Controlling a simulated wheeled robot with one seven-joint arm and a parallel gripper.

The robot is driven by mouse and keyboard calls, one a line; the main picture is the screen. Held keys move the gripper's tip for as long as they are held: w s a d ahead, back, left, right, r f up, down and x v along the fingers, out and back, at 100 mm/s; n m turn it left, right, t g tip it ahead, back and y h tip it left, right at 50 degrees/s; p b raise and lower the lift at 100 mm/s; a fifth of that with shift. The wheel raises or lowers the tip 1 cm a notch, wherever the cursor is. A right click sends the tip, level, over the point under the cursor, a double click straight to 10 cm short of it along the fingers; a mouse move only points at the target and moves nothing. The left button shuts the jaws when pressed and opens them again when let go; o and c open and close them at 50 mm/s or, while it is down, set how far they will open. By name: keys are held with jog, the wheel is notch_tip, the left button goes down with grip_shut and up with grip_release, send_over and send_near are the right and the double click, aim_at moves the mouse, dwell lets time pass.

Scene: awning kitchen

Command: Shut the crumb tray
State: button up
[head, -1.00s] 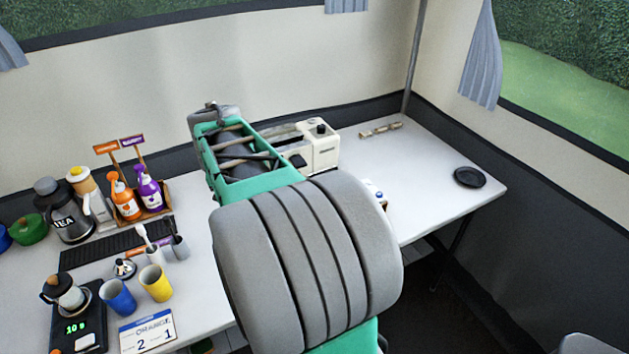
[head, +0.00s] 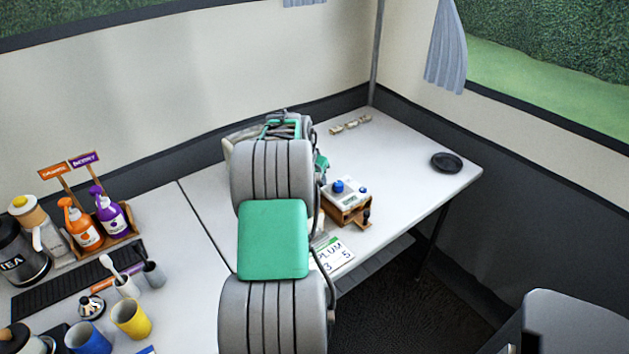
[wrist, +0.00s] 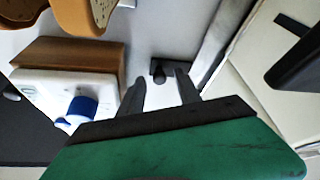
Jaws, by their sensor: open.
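In the wrist view my gripper (wrist: 159,78) is open, its two dark fingers apart. A small dark knob (wrist: 158,71) on a pale grey piece shows between the fingertips; the fingers look close to it, but I cannot tell whether they touch. This may be the crumb tray's handle. A cream appliance (wrist: 262,85) with a dark lever stands to the right, with a metallic strip (wrist: 214,45) along its side. In the head view my arm hides most of the cream appliance (head: 233,142) and the gripper. How far the tray sticks out is unclear.
A wooden box with a white top and blue knob (head: 349,199) stands right of my arm; its wooden side (wrist: 70,52) is near the fingers. Tan speckled pieces (wrist: 88,14) show above it. A black dish (head: 446,162) lies at far right. Bottles and cups stand left.

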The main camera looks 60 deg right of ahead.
jog(key=shift+c, duration=0.4)
grip_shut()
dwell(1.0)
